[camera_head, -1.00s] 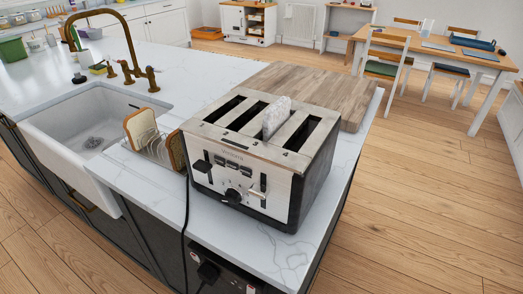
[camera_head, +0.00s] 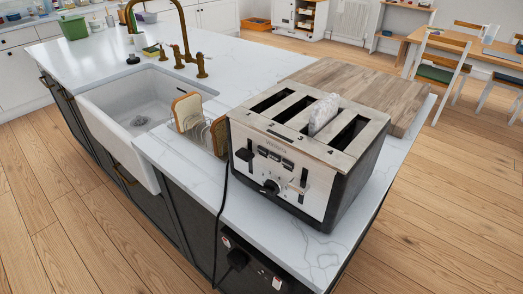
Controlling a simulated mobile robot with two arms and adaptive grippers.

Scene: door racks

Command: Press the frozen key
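A silver and black four-slot toaster (camera_head: 306,150) stands on the white marble counter, its front turned toward me. A pale, frosty-looking slice (camera_head: 323,114) sticks up out of one of its right-hand slots. The front has a row of small keys (camera_head: 275,157) in the upper middle, a round dial (camera_head: 270,187) below them and a lever on each side. The key labels are too small to read, so I cannot tell which is the frozen key. Neither gripper is in view.
Bread slices (camera_head: 187,110) stand in a wire rack (camera_head: 199,130) left of the toaster, near the white sink (camera_head: 130,111). A wooden board (camera_head: 367,88) lies behind the toaster. A black cord (camera_head: 222,203) hangs down the counter front to a socket. Wooden floor (camera_head: 450,220) is clear at right.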

